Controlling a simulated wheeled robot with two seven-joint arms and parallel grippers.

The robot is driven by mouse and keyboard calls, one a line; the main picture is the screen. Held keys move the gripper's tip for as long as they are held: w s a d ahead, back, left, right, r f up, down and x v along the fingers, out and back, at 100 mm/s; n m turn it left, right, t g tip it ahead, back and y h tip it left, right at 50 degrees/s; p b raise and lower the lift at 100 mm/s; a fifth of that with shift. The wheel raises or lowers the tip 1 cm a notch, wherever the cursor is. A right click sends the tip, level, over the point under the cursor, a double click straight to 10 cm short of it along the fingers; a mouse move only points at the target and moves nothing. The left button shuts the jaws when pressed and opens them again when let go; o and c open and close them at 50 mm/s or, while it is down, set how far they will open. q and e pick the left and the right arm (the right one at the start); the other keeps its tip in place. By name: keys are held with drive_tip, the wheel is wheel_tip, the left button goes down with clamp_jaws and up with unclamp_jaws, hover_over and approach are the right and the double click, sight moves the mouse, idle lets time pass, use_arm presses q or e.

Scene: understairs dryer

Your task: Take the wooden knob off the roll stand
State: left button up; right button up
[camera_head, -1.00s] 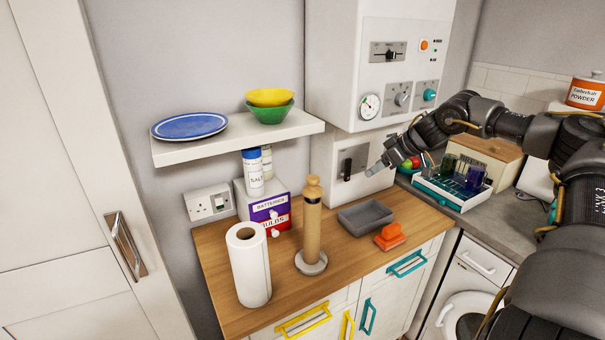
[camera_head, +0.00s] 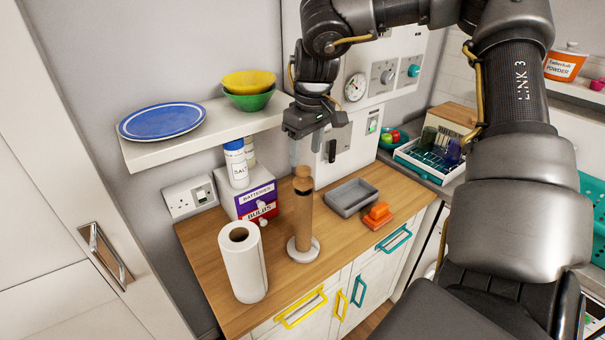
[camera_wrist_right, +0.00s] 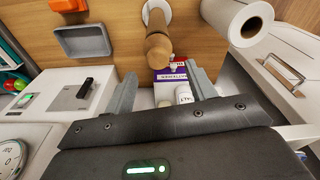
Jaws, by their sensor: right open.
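The roll stand (camera_head: 302,222) stands upright on the wooden worktop, with a round pale base and a brown tube-like post. The wooden knob (camera_head: 303,181) sits on its top; in the right wrist view the knob (camera_wrist_right: 158,46) points toward my gripper. My right gripper (camera_head: 306,152) is just above the knob in the head view, fingers pointing down, open and empty. In the right wrist view the fingers (camera_wrist_right: 163,88) are spread wide, with the knob between their lines but apart from them. My left gripper is not in view.
A white paper roll (camera_head: 245,268) stands left of the stand. A grey tray (camera_head: 351,197) and an orange item (camera_head: 378,214) lie to its right. Behind are a batteries box (camera_head: 256,203) and a salt container (camera_head: 236,165). A shelf (camera_head: 150,157) with plate and bowls is above left.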

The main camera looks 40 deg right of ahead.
sight(304, 169)
drive_tip(key=shift+w+f, duration=0.1)
drive_tip(key=shift+f, duration=0.6)
drive_tip(key=shift+p, duration=0.3)
drive_tip(key=f+p, duration=0.2)
drive_tip(key=f, duration=0.1)
drive_tip(key=w+f+p, duration=0.1)
drive_tip(key=f, duration=0.1)
drive_tip(key=shift+d, duration=0.2)
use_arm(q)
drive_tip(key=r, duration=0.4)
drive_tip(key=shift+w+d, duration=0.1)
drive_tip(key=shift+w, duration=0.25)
use_arm(e)
drive_tip(key=shift+s+a, duration=0.1)
drive_tip(key=shift+c, duration=0.8)
drive_tip(key=c, duration=0.9)
